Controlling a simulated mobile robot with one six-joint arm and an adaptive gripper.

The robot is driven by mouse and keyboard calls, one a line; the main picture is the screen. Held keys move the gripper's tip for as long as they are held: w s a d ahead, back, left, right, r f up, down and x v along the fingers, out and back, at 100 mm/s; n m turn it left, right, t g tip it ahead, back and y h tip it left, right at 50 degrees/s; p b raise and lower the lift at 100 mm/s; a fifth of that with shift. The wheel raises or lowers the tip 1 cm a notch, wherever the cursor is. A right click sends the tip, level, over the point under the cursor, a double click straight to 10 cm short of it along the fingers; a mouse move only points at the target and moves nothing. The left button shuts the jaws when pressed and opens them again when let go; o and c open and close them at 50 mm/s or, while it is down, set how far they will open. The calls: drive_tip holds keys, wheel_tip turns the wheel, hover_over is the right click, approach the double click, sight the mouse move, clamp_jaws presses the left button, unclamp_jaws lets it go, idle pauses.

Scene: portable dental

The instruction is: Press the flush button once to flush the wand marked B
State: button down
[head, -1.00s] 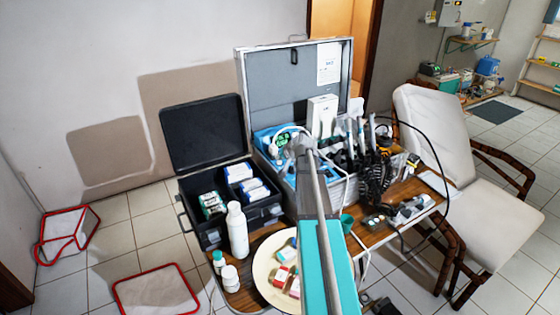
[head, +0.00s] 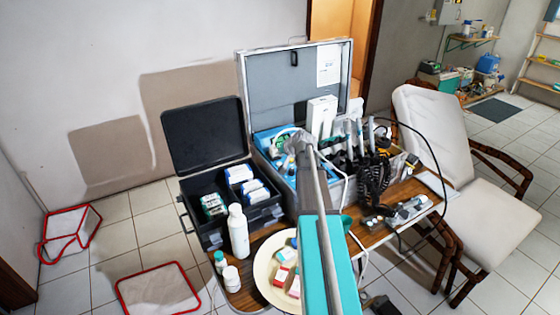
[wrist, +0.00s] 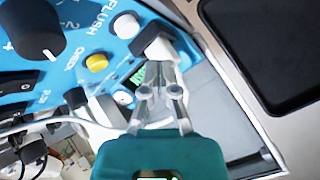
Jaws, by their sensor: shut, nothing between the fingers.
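The blue control panel (wrist: 85,75) fills the upper left of the wrist view. It carries a black knob (wrist: 35,32), a yellow button (wrist: 96,62) and the printed word FLUSH. A round white button (wrist: 126,25) sits beside that word. My gripper (wrist: 153,42) is shut and empty, its tips just beside this white button; I cannot tell whether they touch it. A second round white button (wrist: 122,98) lies to the left of my fingers. In the head view my arm and gripper (head: 300,143) cover part of the panel. Several wands (head: 358,135) stand to the right; their letters are unreadable.
The panel sits in an open grey case (head: 270,85) on a wooden table (head: 385,235). A black open case (head: 208,135), a white bottle (head: 238,230) and a round tray (head: 262,275) are close by. Hoses and cables hang at the right, near a white chair (head: 435,135).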

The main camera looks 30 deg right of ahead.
drive_tip(key=shift+s+r+p, duration=0.1)
drive_tip(key=shift+r+p, duration=1.05)
drive_tip(key=shift+r, duration=0.3)
